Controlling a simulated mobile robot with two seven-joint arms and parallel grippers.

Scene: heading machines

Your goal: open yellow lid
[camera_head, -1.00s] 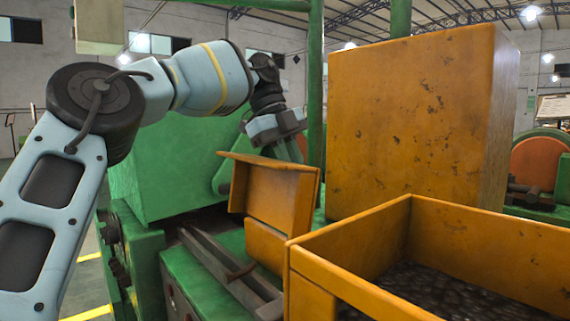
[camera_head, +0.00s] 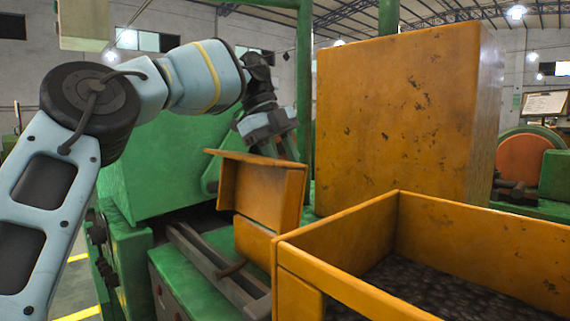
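The yellow lid (camera_head: 262,190) is a small yellow-orange hinged cover on the green machine, in the middle of the head view. It stands raised, with its panel tilted and its flange along the top. My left arm comes in from the left and reaches behind the lid. My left gripper (camera_head: 282,150) is just behind the lid's top edge, pointing down. The lid hides its fingertips, so I cannot tell whether it is open or shut, or whether it touches the lid. My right gripper is not in view.
A large yellow bin (camera_head: 340,235) holding many small dark parts fills the lower right. A tall yellow cabinet (camera_head: 400,120) stands behind it. The green machine body (camera_head: 165,165) is behind my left arm. Dark rails (camera_head: 215,265) run in front of the lid.

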